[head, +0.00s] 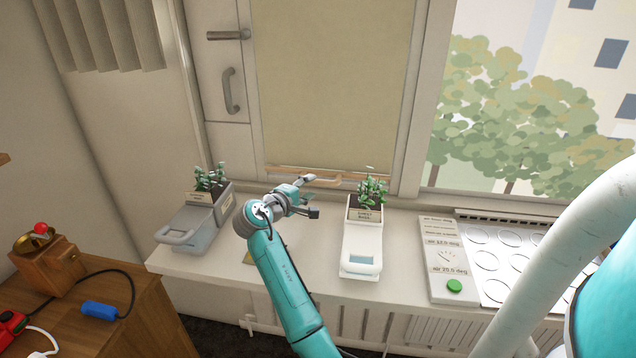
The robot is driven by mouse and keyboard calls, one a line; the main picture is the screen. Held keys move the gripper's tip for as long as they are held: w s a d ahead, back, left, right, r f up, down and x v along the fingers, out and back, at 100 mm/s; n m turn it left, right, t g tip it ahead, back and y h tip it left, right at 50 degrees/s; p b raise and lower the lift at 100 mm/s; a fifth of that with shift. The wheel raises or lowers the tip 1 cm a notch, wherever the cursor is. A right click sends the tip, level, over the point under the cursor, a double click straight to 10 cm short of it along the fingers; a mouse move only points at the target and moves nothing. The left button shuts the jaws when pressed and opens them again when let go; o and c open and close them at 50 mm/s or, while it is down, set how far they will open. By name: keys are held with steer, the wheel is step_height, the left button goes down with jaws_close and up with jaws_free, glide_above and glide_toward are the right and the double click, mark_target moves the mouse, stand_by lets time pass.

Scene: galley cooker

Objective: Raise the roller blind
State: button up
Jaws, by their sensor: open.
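The roller blind (333,85) is a beige panel that hangs down over the window left of centre. A light wooden bar (340,177) runs along its bottom edge, just above the sill, with a handle-like piece (322,181) at its middle. My gripper (313,196) is open, in front of the lower part of the blind and close to this piece. I see nothing between its fingers. I cannot tell whether a finger touches the bar. The gripper hides part of the sill and the bar's left part.
A grey planter (190,232) and a white planter (361,247) stand on the sill (300,250), either side of my arm. A control panel with a green button (454,286) stands right. A wooden desk (120,325) is at lower left. Handles (231,92) project beside the blind.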

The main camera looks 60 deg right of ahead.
mark_target(315, 183)
steer(key=shift+d+f, duration=0.25)
steer(key=shift+d, duration=1)
steer(key=shift+d+f, duration=0.2)
steer(key=shift+d, duration=1.05)
jaws_close()
